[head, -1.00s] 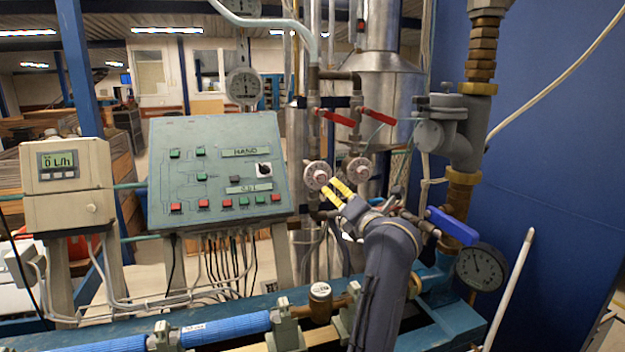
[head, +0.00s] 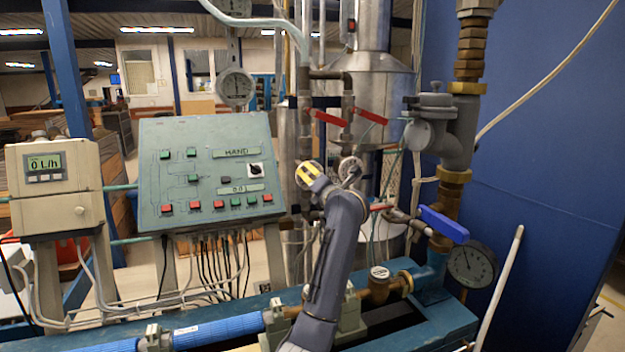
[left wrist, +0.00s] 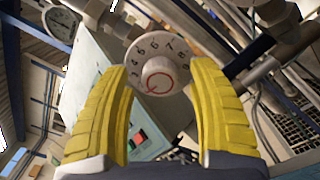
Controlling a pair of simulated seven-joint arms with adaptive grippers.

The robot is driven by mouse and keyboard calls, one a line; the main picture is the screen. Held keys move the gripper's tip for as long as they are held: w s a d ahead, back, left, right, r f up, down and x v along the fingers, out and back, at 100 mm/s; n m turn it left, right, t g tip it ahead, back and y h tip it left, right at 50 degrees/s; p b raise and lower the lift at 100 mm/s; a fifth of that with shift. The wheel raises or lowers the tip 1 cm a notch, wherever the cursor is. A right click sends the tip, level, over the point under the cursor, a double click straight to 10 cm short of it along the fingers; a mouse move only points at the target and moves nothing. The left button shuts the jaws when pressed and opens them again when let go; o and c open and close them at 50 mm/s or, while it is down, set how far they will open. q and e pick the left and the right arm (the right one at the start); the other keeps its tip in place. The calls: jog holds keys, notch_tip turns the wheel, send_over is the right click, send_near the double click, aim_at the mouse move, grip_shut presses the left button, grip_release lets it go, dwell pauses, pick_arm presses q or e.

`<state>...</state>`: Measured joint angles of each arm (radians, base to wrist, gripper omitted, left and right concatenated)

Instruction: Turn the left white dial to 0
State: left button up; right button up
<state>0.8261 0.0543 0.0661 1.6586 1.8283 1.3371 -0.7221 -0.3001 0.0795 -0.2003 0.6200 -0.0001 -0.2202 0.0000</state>
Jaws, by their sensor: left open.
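The left white dial (left wrist: 157,60) is a round white disc with dark numbers, 4 to 8 readable, and a raised centre knob marked with a red ring. In the left wrist view it lies straight ahead between the yellow fingertips. My left gripper (head: 309,173) is open at this dial in the head view and covers much of its face. In the left wrist view the open fingers (left wrist: 160,72) flank the knob, with no clear contact on it. The right white dial (head: 350,170) stands just to the right, partly behind my wrist. My right gripper is not in view.
A green control panel (head: 205,172) with buttons stands to the left, beside a flow meter box (head: 52,185). Red-handled valves (head: 328,118) sit above the dials. A blue valve handle (head: 443,223) and a pressure gauge (head: 471,264) are at the right.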

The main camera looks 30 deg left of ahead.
pick_arm(q)
jog(key=shift+w+a, duration=0.3)
jog(key=shift+a, duration=0.1)
grip_shut()
dwell(0.4)
jog(key=n, duration=0.5)
jog(key=shift+n, duration=0.4)
jog(key=n, duration=0.5)
jog(key=shift+n, duration=0.7)
